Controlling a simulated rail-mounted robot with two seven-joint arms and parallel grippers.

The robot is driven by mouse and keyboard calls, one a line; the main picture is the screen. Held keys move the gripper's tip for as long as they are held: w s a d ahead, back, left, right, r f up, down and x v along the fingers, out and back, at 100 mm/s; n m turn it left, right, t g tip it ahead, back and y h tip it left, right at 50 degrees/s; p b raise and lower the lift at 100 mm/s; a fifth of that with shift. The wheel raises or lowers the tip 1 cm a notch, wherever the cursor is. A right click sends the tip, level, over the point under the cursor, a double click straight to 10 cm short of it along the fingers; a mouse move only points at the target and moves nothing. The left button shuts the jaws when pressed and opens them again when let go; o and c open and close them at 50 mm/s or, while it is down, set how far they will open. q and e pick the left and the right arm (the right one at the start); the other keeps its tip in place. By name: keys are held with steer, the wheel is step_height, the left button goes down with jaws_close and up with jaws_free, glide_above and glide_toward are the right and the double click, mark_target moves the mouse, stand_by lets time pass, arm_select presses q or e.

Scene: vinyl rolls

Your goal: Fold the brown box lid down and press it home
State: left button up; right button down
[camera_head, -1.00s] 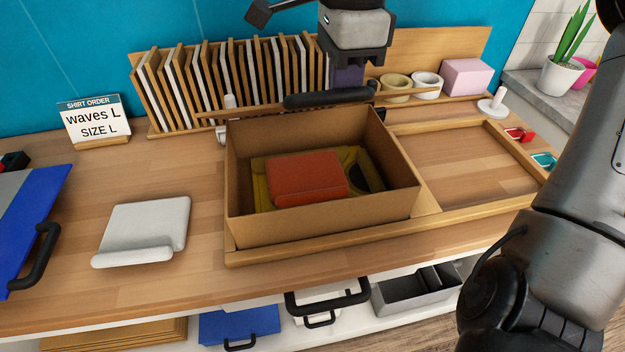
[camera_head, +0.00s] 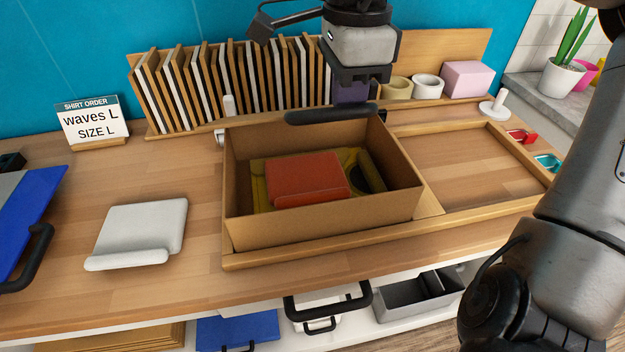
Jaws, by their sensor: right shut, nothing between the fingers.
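The brown box (camera_head: 320,228) stands open in a wooden frame at the middle of the bench. A red folded piece (camera_head: 308,180) lies in it on a yellow one (camera_head: 262,190). I cannot clearly make out the lid; no panel covers the opening. My right gripper (camera_head: 347,100) is shut and empty, pointing down at the box's back edge. A dark rounded bar (camera_head: 330,114) shows just below it, in front of the back wall; I cannot tell whether it touches. My left gripper is not in view.
A rack of upright boards (camera_head: 230,80), tape rolls (camera_head: 397,87) and a pink block (camera_head: 466,79) stand behind. A white tray (camera_head: 138,232) lies left, near a blue panel (camera_head: 30,215). The framed bay (camera_head: 475,165) right of the box is empty.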

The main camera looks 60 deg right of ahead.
steer(key=s+a+f+b, duration=0.3)
steer(key=f+b, duration=0.5)
steer(key=f, duration=0.2)
steer(key=shift+a, duration=0.35)
stand_by(0.6)
steer(key=shift+r, duration=0.1)
stand_by(0.4)
steer(key=shift+s+f, duration=0.1)
steer(key=shift+f, duration=0.1)
